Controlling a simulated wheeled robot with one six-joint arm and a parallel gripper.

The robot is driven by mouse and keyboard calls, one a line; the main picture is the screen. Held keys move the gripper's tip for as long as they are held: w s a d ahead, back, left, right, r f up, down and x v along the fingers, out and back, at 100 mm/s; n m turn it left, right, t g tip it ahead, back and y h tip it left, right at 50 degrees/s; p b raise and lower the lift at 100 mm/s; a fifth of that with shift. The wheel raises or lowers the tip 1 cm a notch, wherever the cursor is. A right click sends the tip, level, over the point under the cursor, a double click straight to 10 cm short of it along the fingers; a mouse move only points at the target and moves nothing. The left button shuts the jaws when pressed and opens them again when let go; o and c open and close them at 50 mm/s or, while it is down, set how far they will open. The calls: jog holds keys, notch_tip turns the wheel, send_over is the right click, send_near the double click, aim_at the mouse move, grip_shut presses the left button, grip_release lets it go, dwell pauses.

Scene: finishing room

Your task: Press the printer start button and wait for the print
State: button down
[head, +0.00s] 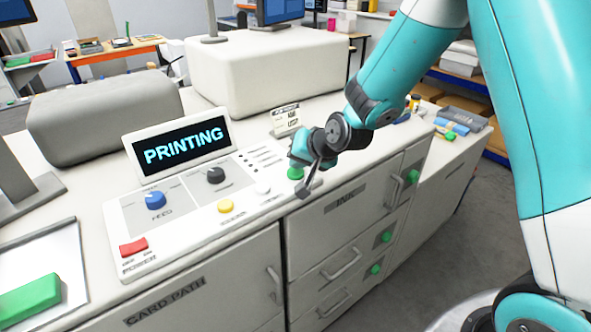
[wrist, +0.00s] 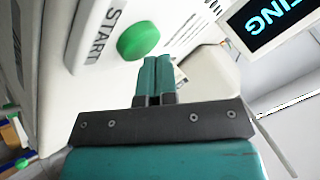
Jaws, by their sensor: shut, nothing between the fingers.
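The printer's control panel (head: 185,212) lies on the white machine in the head view, with its display (head: 183,146) lit and reading "PRINTING". The green start button (head: 295,173) is at the panel's right end, partly beside my gripper (head: 305,188). In the wrist view the green button (wrist: 138,40) stands next to a "START" label (wrist: 104,35). My gripper (wrist: 155,62) is shut and empty, its fingertips just short of or beside the button; I cannot tell whether they touch it. Part of the display (wrist: 262,22) also shows there.
A red switch (head: 134,247), a blue knob (head: 155,200), a yellow button (head: 225,206) and a white button (head: 263,188) sit on the same panel. A small card sign (head: 286,118) stands behind it. A green block (head: 30,298) lies on a tray at the lower left.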

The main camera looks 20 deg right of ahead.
aim_at(298, 171)
jog(key=shift+r, duration=0.5)
jog(key=shift+r+p, duration=1.95)
jog(key=shift+r, duration=0.55)
